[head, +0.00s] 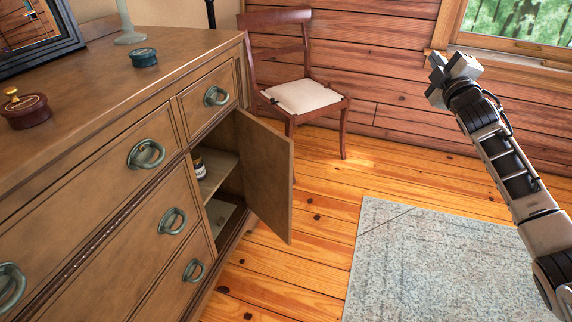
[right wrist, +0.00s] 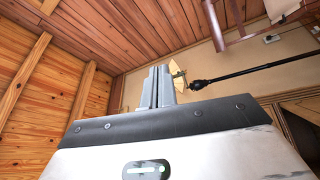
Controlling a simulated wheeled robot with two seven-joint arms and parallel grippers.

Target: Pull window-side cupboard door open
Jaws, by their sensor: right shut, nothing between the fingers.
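The window-side cupboard door (head: 265,172) stands swung open at the right end of the wooden dresser (head: 110,110), below a small drawer. Behind it the cupboard shelf (head: 214,172) is exposed, with a small jar (head: 198,165) on it. My right gripper (head: 437,72) is raised at the upper right, well clear of the door, near the window wall. Its fingers are together and empty, and they also show closed in the right wrist view (right wrist: 157,88). My left gripper is outside the head view. The door's outer face and its handle are hidden.
A wooden chair (head: 303,97) with a pale cushion stands behind the open door. A grey-blue rug (head: 440,265) lies right of the dresser. Bare floor (head: 285,265) separates rug and dresser. A round red-brown box (head: 25,112) and a teal tin (head: 143,57) sit on the dresser top.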

